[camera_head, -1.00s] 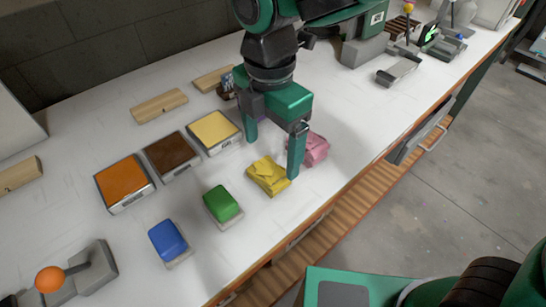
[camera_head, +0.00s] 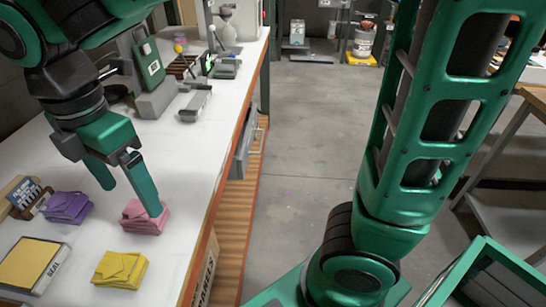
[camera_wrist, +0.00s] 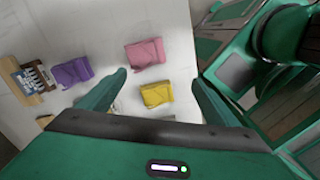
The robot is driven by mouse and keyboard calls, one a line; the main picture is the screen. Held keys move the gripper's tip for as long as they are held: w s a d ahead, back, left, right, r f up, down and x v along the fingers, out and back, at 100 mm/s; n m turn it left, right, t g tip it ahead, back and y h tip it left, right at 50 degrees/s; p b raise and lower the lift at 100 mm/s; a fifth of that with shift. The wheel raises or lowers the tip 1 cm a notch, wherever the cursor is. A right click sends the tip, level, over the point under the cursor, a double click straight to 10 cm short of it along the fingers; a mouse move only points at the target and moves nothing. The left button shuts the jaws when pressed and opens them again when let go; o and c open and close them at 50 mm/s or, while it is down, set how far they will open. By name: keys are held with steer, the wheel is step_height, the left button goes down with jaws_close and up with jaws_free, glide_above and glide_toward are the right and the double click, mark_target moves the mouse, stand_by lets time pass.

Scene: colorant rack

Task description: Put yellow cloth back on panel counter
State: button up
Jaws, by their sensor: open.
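The yellow cloth (camera_head: 120,269), a folded stack, lies on the white panel counter (camera_head: 178,243) near its front edge. The counter's side bears lettering that seems to read PANEL. My gripper (camera_head: 129,198) is open and empty, pointing down over the counter. In the head view one finger overlaps the pink cloth (camera_head: 144,221), beyond the yellow one; I cannot tell if they touch. In the wrist view the yellow cloth (camera_wrist: 156,94) shows between and below the two fingers (camera_wrist: 158,77), clear of both.
A purple cloth (camera_head: 67,207) lies left of the pink one. A grey device (camera_head: 160,98) and a small tray (camera_head: 194,104) stand farther along. Open floor (camera_head: 310,150) lies right of the counter.

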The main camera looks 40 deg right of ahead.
steer(key=w+d+f+m, duration=0.1)
steer(key=d+m, duration=0.7)
steer(key=d, duration=0.5)
steer(key=w+d+f+m, duration=0.1)
steer(key=d+f+m, duration=0.1)
steer(key=d+m, duration=0.75)
steer(key=s+d+f+m, duration=0.2)
steer(key=s+d+m, duration=0.4)
steer(key=d, duration=0.3)
steer(key=s+d+f+m, duration=0.3)
steer(key=s+d+m, duration=0.3)
steer(key=s+d, duration=0.1)
steer(key=shift+d, duration=0.85)
steer(key=shift+s+m, duration=0.1)
steer(key=shift+m, duration=0.15)
